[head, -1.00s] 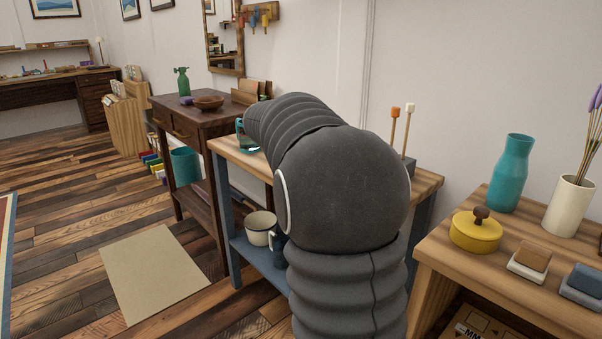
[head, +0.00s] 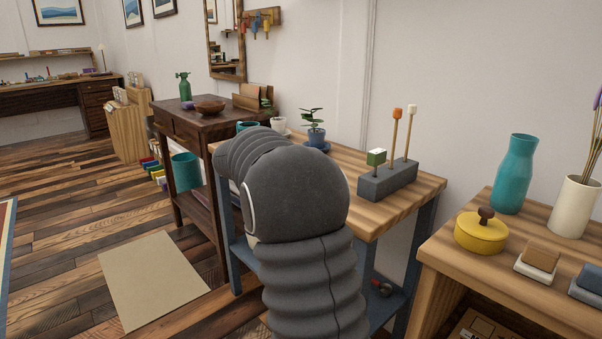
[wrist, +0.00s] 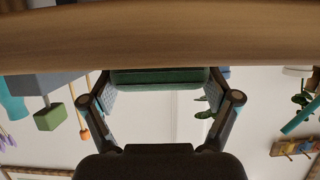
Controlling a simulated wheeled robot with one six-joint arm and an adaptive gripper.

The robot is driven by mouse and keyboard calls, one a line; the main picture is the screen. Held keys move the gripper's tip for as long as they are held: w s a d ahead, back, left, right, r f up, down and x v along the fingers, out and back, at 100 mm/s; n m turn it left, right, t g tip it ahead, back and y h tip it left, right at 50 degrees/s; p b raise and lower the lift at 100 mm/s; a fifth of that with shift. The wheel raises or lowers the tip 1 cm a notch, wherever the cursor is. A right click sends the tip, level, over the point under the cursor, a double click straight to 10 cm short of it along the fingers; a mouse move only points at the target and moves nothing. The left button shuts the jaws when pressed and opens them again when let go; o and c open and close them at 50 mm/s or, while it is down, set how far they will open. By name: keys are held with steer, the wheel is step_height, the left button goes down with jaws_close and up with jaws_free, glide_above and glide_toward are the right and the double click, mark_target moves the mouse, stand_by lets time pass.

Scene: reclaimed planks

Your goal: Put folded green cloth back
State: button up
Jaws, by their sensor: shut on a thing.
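The folded green cloth (wrist: 160,76) shows in the wrist view as a dark green strip between my fingertips. My gripper (wrist: 160,84) is shut on it, with one finger at each end. The wrist view looks upside down, and the wooden edge of a table or shelf (wrist: 160,35) lies close beyond the cloth. I cannot tell whether the cloth touches it. In the head view my own arm hides the gripper and the cloth.
The wooden table with blue-grey legs (head: 400,205) bears a grey block with upright sticks (head: 388,180) and a potted plant (head: 314,130). A dark side table (head: 190,118) stands behind left. A right table (head: 470,265) holds a teal vase (head: 514,172) and yellow pot (head: 480,235).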

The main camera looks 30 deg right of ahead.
steer(key=o, duration=0.7)
steer(key=shift+c, duration=0.2)
steer(key=p+v, duration=0.1)
steer(key=v, duration=1.1)
steer(key=shift+r, duration=0.2)
